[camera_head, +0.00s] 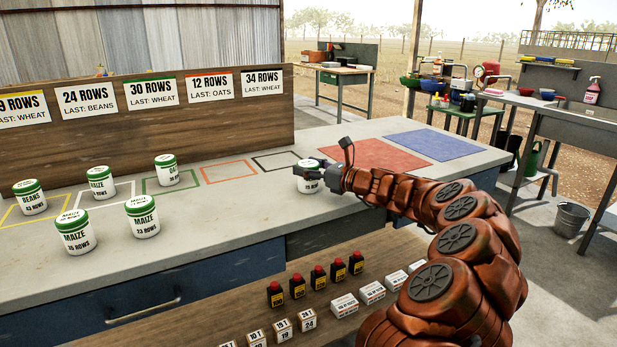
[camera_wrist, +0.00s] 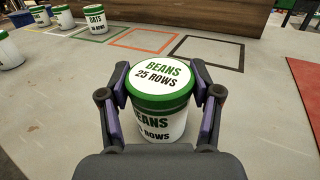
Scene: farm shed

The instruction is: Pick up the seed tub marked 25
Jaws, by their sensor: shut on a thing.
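The seed tub marked 25 (camera_wrist: 160,77) is white with a green rim, and its lid reads "BEANS 25 ROWS". In the wrist view my gripper (camera_wrist: 163,112) has one finger on each side of the tub, shut on it. In the head view my gripper (camera_head: 316,174) is at the tub (camera_head: 307,185), on the grey bench top (camera_head: 220,222) in front of the black outlined square. The gripper partly covers the tub there. The tub looks upright. I cannot tell whether its base touches the bench.
Several other white tubs with green lids stand to the left, such as a maize tub (camera_head: 143,217) and another tub (camera_head: 167,170). Coloured outlined squares line the bench below a sign board (camera_head: 180,135). A red mat (camera_head: 375,158) and a blue mat (camera_head: 433,145) lie clear at right.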

